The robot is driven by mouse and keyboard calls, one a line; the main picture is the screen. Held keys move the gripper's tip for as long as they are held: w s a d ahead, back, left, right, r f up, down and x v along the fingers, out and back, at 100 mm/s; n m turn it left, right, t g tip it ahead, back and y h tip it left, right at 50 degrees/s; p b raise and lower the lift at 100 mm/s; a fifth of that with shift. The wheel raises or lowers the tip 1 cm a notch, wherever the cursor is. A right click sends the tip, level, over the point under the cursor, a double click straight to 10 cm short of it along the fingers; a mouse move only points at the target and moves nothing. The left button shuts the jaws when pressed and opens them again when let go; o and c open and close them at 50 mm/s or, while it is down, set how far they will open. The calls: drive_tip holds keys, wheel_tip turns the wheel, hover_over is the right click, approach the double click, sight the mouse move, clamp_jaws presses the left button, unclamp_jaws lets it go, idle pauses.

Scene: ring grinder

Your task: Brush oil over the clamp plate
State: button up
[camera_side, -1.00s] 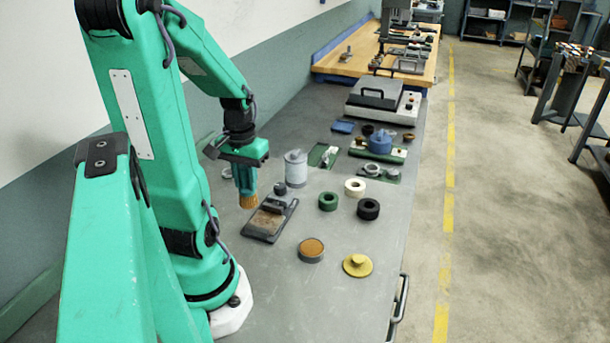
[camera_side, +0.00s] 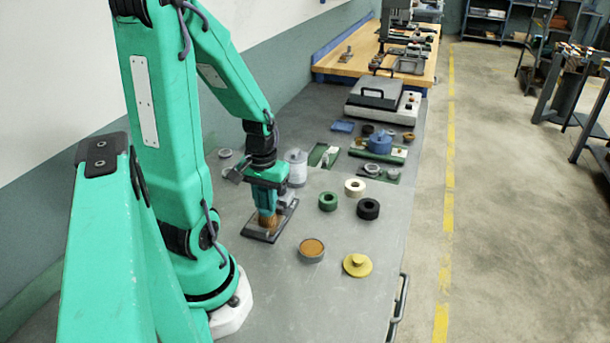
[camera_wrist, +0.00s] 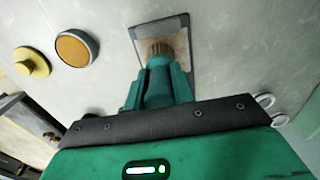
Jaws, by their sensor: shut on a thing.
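My gripper (camera_side: 265,199) is shut on a brush with brown bristles (camera_side: 267,221), held upright with the bristles down. Its handle is mostly hidden between the fingers. The brush is over the clamp plate (camera_side: 286,217), a dark-framed plate with a tan surface, partly covered by my gripper. In the wrist view the bristles (camera_wrist: 158,47) lie against the tan area of the plate (camera_wrist: 180,20); I cannot tell whether they touch it. A round dish with orange-brown contents (camera_side: 312,248), which looks like oil, stands open to the right in the side view.
A yellow knobbed lid (camera_side: 357,265) lies right of the dish. Green (camera_side: 328,201), white (camera_side: 355,187) and black (camera_side: 368,209) rings lie beyond. A pale canister (camera_side: 296,168) stands close behind my gripper. The front of the bench is clear.

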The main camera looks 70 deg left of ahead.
drive_tip(key=shift+w+d, duration=1.05)
drive_tip(key=shift+d, duration=0.05)
drive_tip(key=shift+s+a, duration=2.75)
drive_tip(key=shift+a, duration=0.1)
drive_tip(key=shift+w+a, duration=0.15)
drive_tip(key=shift+w, duration=0.25)
drive_tip(key=shift+w+d, duration=2.7)
drive_tip(key=shift+d, duration=0.05)
drive_tip(key=shift+s+a, duration=2.8)
wheel_tip(320, 180, up, 8)
